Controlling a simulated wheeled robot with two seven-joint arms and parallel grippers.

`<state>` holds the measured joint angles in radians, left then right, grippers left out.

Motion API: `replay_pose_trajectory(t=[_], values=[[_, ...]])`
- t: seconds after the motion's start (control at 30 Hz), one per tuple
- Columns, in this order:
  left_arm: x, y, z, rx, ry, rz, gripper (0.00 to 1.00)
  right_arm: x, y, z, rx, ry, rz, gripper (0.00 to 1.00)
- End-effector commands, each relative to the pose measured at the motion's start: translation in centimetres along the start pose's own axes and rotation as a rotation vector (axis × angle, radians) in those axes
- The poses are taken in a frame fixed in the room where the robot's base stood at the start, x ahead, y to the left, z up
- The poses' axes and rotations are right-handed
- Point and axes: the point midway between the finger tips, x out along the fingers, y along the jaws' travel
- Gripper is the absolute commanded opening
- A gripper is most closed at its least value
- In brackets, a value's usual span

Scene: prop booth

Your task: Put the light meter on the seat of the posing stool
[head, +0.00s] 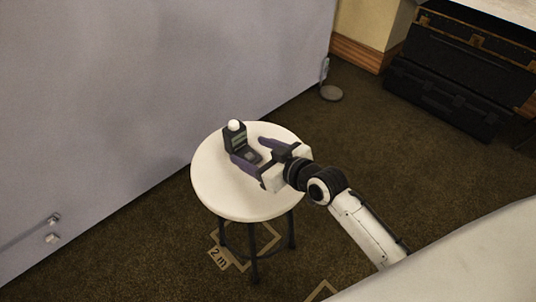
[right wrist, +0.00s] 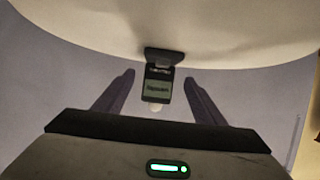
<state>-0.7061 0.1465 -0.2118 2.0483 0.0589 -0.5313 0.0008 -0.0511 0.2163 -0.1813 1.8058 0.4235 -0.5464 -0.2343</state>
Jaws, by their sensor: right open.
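The light meter (head: 235,138) is a small dark box with a pale screen and a white dome on top. It stands upright on the round white seat (head: 215,188) of the posing stool, toward the left back part. My right gripper (head: 249,150) is open over the seat, its purple fingers pointing at the meter. In the right wrist view the meter (right wrist: 157,85) shows between the two spread fingertips (right wrist: 160,79), with a visible gap on each side. I see no finger touching it. My left gripper is not in view.
A large pale grey panel (head: 140,90) stands behind and left of the stool. Black cases (head: 440,100) are at the back right. A small grey stand base (head: 330,93) is on the brown carpet. A pale surface (head: 470,260) fills the lower right.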

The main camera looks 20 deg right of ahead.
Motion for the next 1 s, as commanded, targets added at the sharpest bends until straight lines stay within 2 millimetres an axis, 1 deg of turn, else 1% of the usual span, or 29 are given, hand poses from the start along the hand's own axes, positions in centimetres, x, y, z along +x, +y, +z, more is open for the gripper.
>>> replay_pose_trajectory(t=[0.03,0.2,0.3,0.4,0.57,1.0], values=[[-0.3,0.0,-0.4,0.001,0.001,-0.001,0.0,-1.4,0.0,-0.1,-0.002,-0.004,0.0,0.64],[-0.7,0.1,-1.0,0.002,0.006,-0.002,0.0,-4.9,0.0,-0.1,-0.002,-0.003,0.0,0.64],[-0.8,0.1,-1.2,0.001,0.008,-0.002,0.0,-6.4,0.0,0.0,0.0,-0.003,0.0,0.64],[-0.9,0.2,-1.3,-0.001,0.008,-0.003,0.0,-7.5,0.1,0.0,-0.001,-0.002,0.0,0.64],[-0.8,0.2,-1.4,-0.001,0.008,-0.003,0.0,-8.1,0.0,0.0,0.0,-0.001,0.0,0.64],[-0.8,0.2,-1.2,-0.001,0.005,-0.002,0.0,-8.0,0.0,0.0,0.0,0.0,0.0,0.64]])
